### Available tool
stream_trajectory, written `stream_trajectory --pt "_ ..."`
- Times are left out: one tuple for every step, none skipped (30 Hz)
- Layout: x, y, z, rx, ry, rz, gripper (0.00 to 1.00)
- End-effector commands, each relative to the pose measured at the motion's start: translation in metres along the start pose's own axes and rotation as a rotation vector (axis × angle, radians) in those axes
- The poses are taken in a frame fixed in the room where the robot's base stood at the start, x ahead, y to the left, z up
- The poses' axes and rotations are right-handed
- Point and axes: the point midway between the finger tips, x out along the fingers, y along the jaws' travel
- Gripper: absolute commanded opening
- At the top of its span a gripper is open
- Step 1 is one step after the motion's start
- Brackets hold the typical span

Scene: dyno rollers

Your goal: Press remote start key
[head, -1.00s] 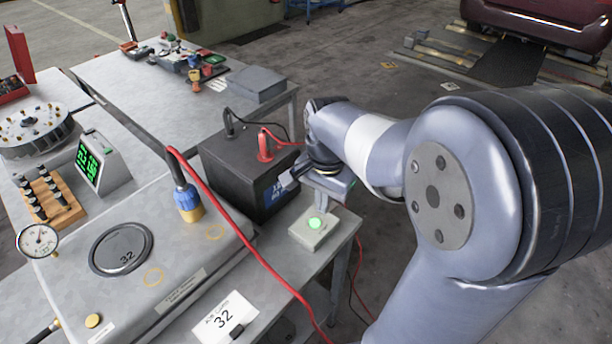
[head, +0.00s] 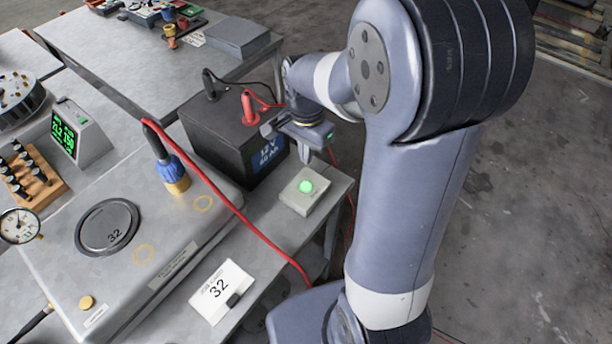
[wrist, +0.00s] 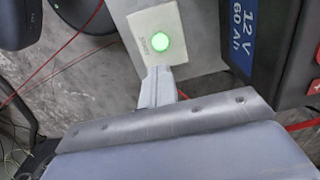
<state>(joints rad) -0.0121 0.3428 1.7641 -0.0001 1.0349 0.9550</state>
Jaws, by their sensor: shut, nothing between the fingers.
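The start key is a round, glowing green button (head: 306,187) on top of a small pale box (head: 298,204) near the table's right edge. My gripper (head: 305,159) is shut and empty, its fingers pointing down behind and above the button in the head view. In the wrist view the shut fingertips (wrist: 158,72) lie just below the lit button (wrist: 155,42), over the edge of the box in the picture. A gap seems to show between fingers and button; its exact height is hard to tell. Lettering on the box is too small to read surely.
A black 12 V battery (head: 228,135) with red and black clamps stands close left of my gripper. A red cable (head: 232,208) crosses the table to the left of the box. A card marked 32 (head: 221,291) lies in front. Open floor lies to the right.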

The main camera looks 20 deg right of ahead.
Motion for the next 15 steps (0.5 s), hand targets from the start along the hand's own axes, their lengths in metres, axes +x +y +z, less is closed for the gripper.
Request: stream_trajectory --pt "0.011 0.002 0.001 0.0 -0.005 0.006 0.0" --pt "0.018 0.001 0.001 0.0 -0.005 0.007 0.0" --pt "0.027 0.001 0.001 0.0 -0.004 0.006 0.0" --pt "0.034 0.001 0.001 0.0 -0.004 0.006 0.0" --pt "0.04 0.001 0.001 0.0 -0.005 0.006 0.0" --pt "0.047 0.001 0.001 0.0 -0.004 0.006 0.0" --pt "0.053 0.001 0.001 0.0 -0.004 0.005 0.0" --pt "0.058 0.001 0.001 0.0 -0.004 0.005 0.0" --pt "0.064 0.001 0.001 0.0 -0.004 0.005 0.0" --pt "0.068 0.001 0.001 0.0 -0.003 0.004 0.0" --pt "0.073 0.001 0.001 0.0 -0.003 0.005 0.0" --pt "0.077 0.001 0.001 0.0 -0.002 0.003 0.0" --pt "0.081 0.001 0.001 0.0 -0.003 0.004 0.0" --pt "0.084 0.001 0.0 0.0 -0.002 0.003 0.0" --pt "0.087 0.0 0.0 0.0 -0.002 0.002 0.0"
